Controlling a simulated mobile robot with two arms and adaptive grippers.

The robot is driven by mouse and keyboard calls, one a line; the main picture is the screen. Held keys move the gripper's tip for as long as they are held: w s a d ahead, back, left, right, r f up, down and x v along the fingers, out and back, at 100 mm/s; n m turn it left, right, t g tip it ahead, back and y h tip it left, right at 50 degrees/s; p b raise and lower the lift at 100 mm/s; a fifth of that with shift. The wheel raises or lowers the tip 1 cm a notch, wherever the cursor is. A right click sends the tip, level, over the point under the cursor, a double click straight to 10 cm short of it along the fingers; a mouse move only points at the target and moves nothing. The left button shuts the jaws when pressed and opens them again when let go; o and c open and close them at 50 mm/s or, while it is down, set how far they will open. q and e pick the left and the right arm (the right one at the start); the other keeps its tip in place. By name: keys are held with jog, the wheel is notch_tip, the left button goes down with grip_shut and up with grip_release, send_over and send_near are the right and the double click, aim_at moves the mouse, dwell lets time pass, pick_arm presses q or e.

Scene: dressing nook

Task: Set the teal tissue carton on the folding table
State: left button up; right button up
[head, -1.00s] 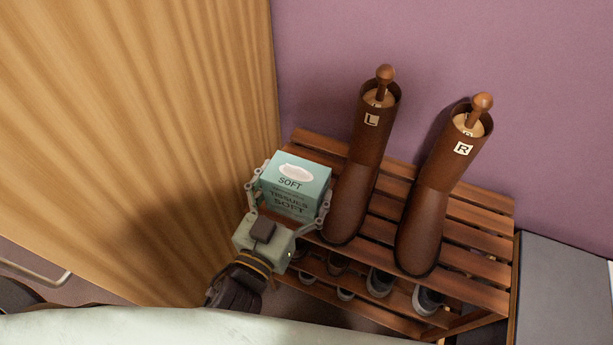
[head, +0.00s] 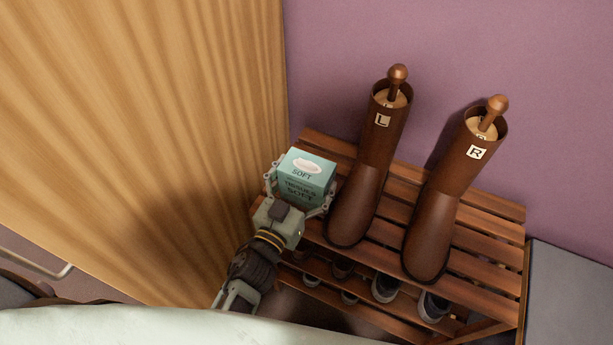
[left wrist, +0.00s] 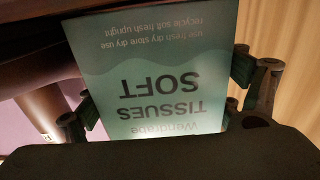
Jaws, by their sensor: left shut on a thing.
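The teal tissue carton (head: 303,176) is upright at the left end of the slatted wooden shoe rack, beside a tall brown boot. My left gripper (head: 298,191) has its fingers on both sides of the carton and is shut on it. In the left wrist view the carton (left wrist: 160,75) fills the space between the finger pads, its printing upside down. I cannot tell whether the carton's bottom touches the rack. My right gripper is not in view. No folding table can be made out in these views.
Two tall brown boots, marked L (head: 368,170) and R (head: 455,190), stand on the shoe rack (head: 478,270) with wooden shapers inside. Several shoes sit on its lower shelf. A wooden panel (head: 140,130) rises close on the left; a grey surface (head: 570,295) lies at right.

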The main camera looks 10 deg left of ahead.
pick_arm(q)
jog(key=shift+f, duration=0.15)
jog(key=o, duration=1.1)
jog(key=shift+r, duration=0.3)
jog(key=b+v, duration=0.1)
jog(key=v, duration=1.1)
jog(key=shift+b, duration=0.35)
